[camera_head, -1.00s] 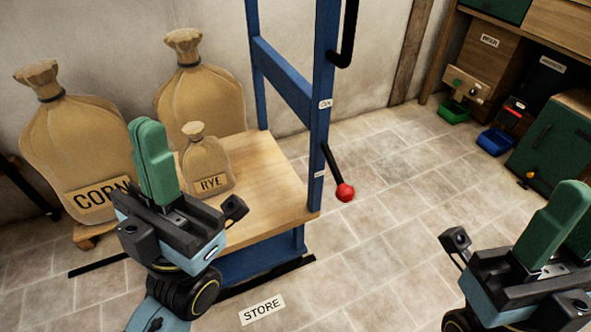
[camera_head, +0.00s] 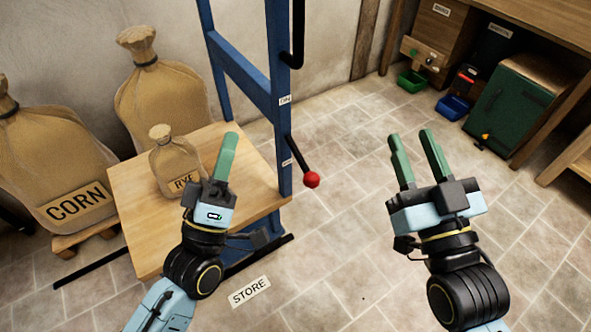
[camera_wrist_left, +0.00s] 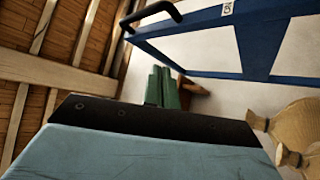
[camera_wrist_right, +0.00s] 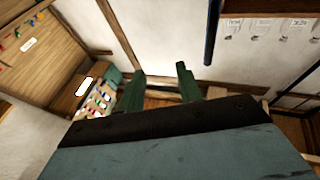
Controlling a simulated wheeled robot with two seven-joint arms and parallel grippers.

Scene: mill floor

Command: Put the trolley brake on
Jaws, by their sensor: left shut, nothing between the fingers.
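The trolley has a blue upright frame (camera_head: 243,85) and a wooden deck (camera_head: 245,165). Its brake lever, black with a red ball knob (camera_head: 312,180), slopes down and right from the right post, below a small label (camera_head: 285,100). My left gripper (camera_head: 226,150) is shut and empty, pointing up in front of the deck, left of the knob and apart from it. Its green fingers (camera_wrist_left: 163,85) are together in the left wrist view. My right gripper (camera_head: 413,145) is open and empty, right of the knob over the floor. Its spread fingers (camera_wrist_right: 160,85) show in the right wrist view.
A small RYE sack (camera_head: 175,165) stands on the deck; a large sack (camera_head: 165,85) and a CORN sack (camera_head: 55,150) are behind and left. Green and blue bins (camera_head: 453,107) and a bench are far right. Floor between is clear.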

